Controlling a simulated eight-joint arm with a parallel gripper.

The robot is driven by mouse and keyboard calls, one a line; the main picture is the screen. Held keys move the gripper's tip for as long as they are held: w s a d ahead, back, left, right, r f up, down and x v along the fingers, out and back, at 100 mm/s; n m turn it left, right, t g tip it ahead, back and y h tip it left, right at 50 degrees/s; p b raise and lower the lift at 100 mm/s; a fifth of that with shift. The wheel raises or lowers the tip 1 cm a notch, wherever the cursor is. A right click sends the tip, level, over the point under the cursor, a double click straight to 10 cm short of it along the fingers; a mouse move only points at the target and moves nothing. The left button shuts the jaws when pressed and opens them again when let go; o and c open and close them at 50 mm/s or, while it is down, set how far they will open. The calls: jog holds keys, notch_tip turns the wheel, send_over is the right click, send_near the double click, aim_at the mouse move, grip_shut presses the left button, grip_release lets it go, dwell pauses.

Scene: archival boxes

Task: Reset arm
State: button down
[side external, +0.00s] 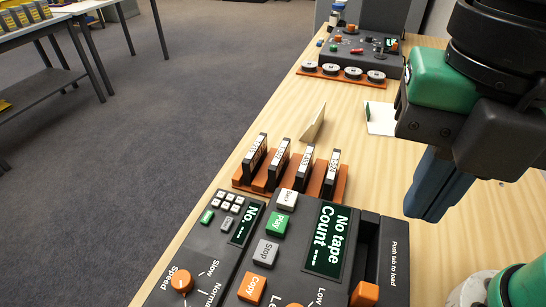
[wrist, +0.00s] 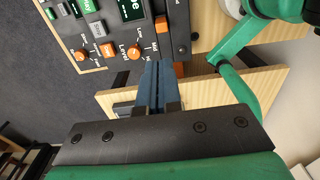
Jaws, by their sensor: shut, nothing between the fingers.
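My gripper (side external: 433,186) has blue fingers pressed together with nothing between them. In the side external view it hangs above the right part of the wooden table (side external: 385,160), pointing down and apart from everything there. In the wrist view the shut fingers (wrist: 154,88) show just below the edge of the dark control panel. My green and black wrist fills the upper right of the side external view. No object is in contact with the gripper as far as I can see.
A tape machine (side external: 381,255) reading "No tape" stands in front, with an orange lever. Several black tapes stand in an orange rack (side external: 290,183) behind it. Farther back are a tan wedge (side external: 313,124), a row of round reels (side external: 342,72) and another control panel (side external: 360,50).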

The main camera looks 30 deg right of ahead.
jog(key=shift+w, duration=0.1)
jog(key=w+d+f+m+t, duration=0.3)
jog(key=w+d+f+m, duration=0.2)
jog(key=m, duration=0.8)
jog(key=w+d+f+m+t, duration=0.4)
jog(key=w+d+m, duration=0.4)
jog(key=d+m, duration=0.4)
jog(key=shift+w+f+m, duration=0.15)
jog(key=shift+f+m, duration=0.6)
jog(key=shift+m, duration=0.25)
